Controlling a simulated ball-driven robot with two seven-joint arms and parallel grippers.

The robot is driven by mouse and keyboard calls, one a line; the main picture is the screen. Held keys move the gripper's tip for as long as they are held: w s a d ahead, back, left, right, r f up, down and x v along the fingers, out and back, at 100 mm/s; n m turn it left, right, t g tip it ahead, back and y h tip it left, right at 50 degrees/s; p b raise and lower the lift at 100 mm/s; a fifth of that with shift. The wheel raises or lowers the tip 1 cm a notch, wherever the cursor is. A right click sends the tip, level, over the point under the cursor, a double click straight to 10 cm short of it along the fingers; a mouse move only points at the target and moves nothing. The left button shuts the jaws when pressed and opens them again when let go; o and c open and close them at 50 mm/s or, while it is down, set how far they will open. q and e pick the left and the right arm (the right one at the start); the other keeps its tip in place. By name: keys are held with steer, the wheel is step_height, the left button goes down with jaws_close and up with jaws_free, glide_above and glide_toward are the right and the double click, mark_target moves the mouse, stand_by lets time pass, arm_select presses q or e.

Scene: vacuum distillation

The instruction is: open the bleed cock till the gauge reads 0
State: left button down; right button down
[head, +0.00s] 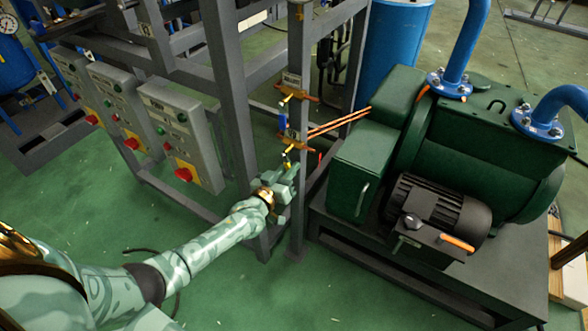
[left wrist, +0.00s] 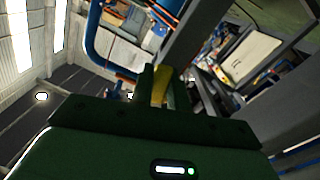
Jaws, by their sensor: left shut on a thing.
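A slim post carries small brass valves with coloured levers. A yellow lever (head: 288,150), seemingly the bleed cock's handle, is low on this post, just above my left gripper (head: 290,173). In the left wrist view, my left gripper (left wrist: 157,88) is shut on a yellow lever (left wrist: 161,86) between its fingers. The cock's body is hidden, and I cannot tell how far it is turned. A round white-faced gauge (head: 9,23) shows at the far upper left; its reading is too small to make out, and I cannot tell if it is the task's gauge. My right gripper is not in view.
A blue lever (head: 282,122) sits above on the post, with copper pipes (head: 340,122) running right to a green pump (head: 455,150). Control boxes (head: 180,135) with red knobs stand left of the frame upright (head: 230,90).

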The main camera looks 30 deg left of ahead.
arm_select(q)
steer(key=shift+a+f+m, duration=0.2)
steer(key=shift+a+m, duration=0.1)
steer(key=shift+m, duration=0.5)
steer(key=shift+a+m, duration=0.2)
steer(key=shift+m, duration=0.3)
steer(key=shift+a+m, duration=0.2)
steer(key=shift+m, duration=0.2)
steer(key=shift+f, duration=0.1)
steer(key=c, duration=1.4)
jaws_free()
steer(key=shift+a, duration=0.1)
steer(key=shift+o, duration=0.2)
